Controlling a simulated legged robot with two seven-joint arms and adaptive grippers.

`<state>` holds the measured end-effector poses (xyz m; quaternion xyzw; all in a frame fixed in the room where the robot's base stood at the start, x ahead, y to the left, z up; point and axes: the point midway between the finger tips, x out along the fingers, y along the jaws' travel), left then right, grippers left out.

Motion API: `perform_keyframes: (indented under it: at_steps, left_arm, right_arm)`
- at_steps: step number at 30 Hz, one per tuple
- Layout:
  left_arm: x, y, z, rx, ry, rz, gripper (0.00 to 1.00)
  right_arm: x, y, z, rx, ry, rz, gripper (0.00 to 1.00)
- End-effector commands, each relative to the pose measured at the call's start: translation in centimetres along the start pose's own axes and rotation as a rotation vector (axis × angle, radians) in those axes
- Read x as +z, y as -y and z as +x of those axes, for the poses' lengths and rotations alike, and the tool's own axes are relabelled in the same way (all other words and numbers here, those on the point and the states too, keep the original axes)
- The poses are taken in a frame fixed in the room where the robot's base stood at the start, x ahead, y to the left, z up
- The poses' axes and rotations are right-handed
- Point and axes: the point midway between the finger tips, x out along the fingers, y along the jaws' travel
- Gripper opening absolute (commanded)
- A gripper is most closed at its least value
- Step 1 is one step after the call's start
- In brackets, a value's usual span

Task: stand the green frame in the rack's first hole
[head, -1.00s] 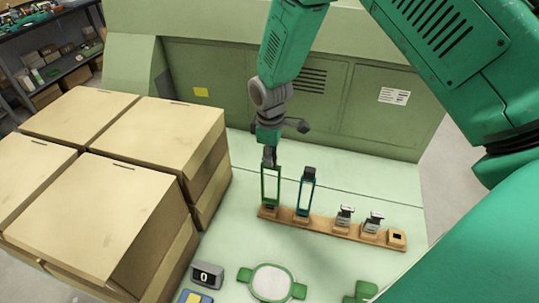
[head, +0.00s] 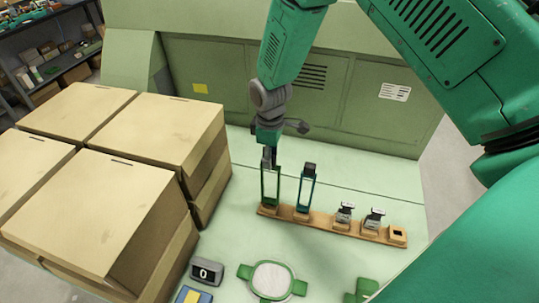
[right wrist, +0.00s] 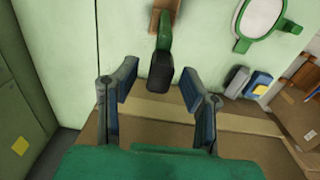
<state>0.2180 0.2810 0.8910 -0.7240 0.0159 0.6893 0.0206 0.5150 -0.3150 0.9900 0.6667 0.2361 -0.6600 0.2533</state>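The green frame (head: 263,186), a tall narrow loop with a dark cap, stands upright at the left-end hole of the wooden rack (head: 335,223). Its foot appears to be in that hole, though the hole itself is hidden. My right gripper (head: 268,158) points down at the frame's top. In the right wrist view, my right gripper (right wrist: 158,88) is open, with its fingers apart on either side of the frame's dark cap (right wrist: 156,79) and gaps visible on both sides. My left gripper is not in view.
A teal frame (head: 306,190) stands just right of the green one. Two small metal pieces (head: 344,212) and an empty-looking block (head: 397,235) follow along the rack. Cardboard boxes (head: 160,135) fill the left.

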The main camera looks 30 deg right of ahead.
Motion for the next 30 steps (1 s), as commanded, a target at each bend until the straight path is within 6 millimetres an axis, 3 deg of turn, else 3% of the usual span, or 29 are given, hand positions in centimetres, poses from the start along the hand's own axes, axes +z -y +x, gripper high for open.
perform_keyframes:
  at_steps: [9, 13, 24, 30]
  left_arm:
    - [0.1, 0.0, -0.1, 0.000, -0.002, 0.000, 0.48]
    - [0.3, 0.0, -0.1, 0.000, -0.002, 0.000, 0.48]
    - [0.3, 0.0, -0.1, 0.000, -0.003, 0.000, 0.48]
    - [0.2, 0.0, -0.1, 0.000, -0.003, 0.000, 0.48]
  right_arm:
    - [0.0, 0.0, -0.1, 0.000, 0.000, 0.000, 0.43]
    - [-0.1, -0.1, -1.1, 0.001, -0.001, 0.001, 0.43]
    - [-0.1, -0.1, -8.6, 0.001, -0.004, 0.001, 0.43]
    - [-0.1, -0.2, -11.2, 0.000, -0.001, 0.000, 0.43]
